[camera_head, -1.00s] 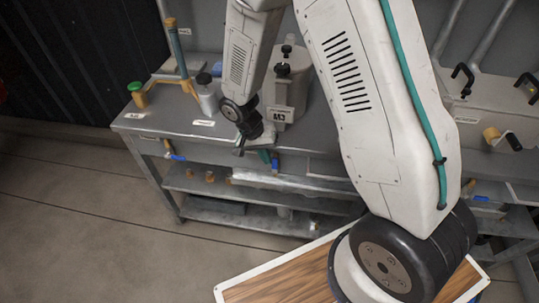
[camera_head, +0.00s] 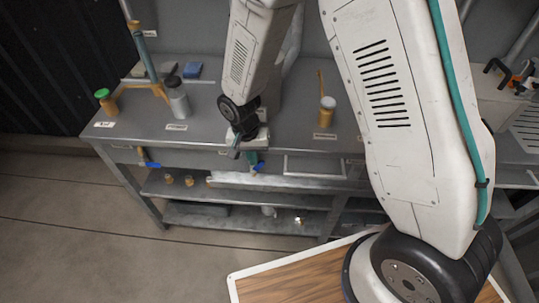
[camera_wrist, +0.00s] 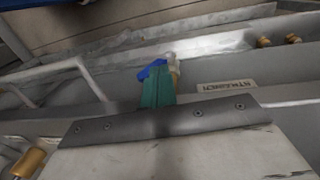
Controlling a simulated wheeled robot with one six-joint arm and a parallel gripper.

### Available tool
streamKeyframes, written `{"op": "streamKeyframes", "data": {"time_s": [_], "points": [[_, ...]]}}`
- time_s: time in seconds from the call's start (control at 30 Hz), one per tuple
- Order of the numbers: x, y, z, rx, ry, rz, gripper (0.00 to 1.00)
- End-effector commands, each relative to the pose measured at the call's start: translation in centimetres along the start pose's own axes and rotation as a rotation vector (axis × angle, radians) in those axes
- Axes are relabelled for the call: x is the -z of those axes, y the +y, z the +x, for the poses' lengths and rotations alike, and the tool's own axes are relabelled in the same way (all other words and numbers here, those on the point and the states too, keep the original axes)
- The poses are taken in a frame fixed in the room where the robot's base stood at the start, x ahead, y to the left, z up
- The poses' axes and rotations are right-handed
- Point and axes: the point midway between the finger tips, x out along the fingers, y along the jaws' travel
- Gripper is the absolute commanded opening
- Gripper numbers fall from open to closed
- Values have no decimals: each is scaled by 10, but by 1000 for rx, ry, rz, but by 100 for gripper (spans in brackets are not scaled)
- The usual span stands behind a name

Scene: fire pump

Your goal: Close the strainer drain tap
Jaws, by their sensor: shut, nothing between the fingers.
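The strainer drain tap shows in the wrist view as a blue lever (camera_wrist: 152,68) on a pale brass body (camera_wrist: 173,66), at the bench front beside an upside-down label (camera_wrist: 226,86) that seems to read "STRAINER". My gripper (camera_wrist: 157,82) has its green fingers shut and empty, with their tips right at the blue lever. I cannot tell whether they touch it. The fingers hide part of the tap. In the head view my gripper (camera_head: 251,157) is at the bench's front edge, and a bit of the blue lever (camera_head: 258,167) shows beside it.
Another blue-handled tap (camera_head: 149,163) hangs from the bench front at left. A white-rimmed wooden board (camera_head: 290,283) lies in front. Open floor is at left.

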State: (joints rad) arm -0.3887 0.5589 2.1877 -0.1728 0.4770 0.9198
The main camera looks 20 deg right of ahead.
Motion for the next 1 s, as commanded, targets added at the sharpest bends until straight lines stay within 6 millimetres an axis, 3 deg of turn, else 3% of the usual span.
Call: {"op": "streamKeyframes", "data": {"time_s": [0.5,1.0], "points": [[6,30,15,-1,-1,-1,0],[5,39,25,-1,1,-5,0]]}}
